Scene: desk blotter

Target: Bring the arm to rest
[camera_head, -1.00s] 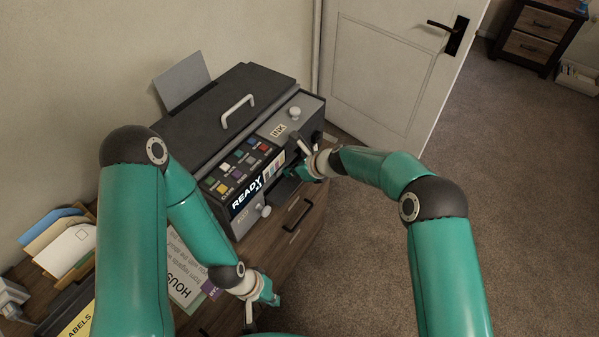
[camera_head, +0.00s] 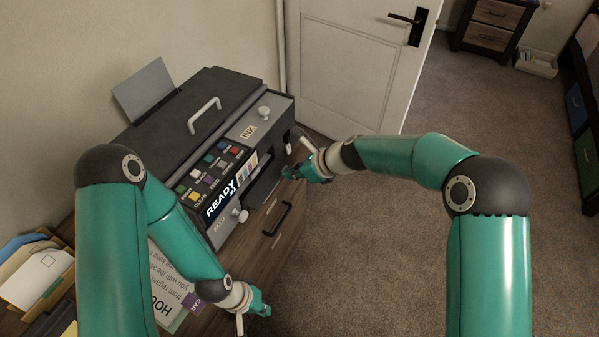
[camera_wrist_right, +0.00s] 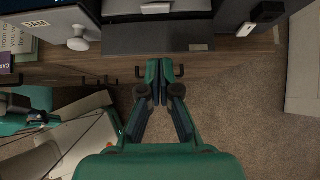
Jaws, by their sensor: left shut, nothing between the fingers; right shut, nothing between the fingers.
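My right arm reaches in from the right in the head view. Its gripper (camera_head: 291,172) is in front of the printer's right end, beyond the desk's front edge. In the right wrist view this gripper (camera_wrist_right: 159,70) is shut and empty, its fingertips side by side just short of the desk edge. My left gripper (camera_head: 258,308) is lower, near the desk's front edge beside the printed sheets, and it is shut and empty. My left arm bends down over the desk's left part and hides some of it.
A dark printer (camera_head: 185,120) with a lit panel reading READY stands on the wooden desk (camera_head: 262,250). Printed sheets (camera_head: 165,285) and envelopes (camera_head: 35,275) lie to the left. A white door (camera_head: 350,65) stands behind. Carpet (camera_head: 400,260) to the right is clear.

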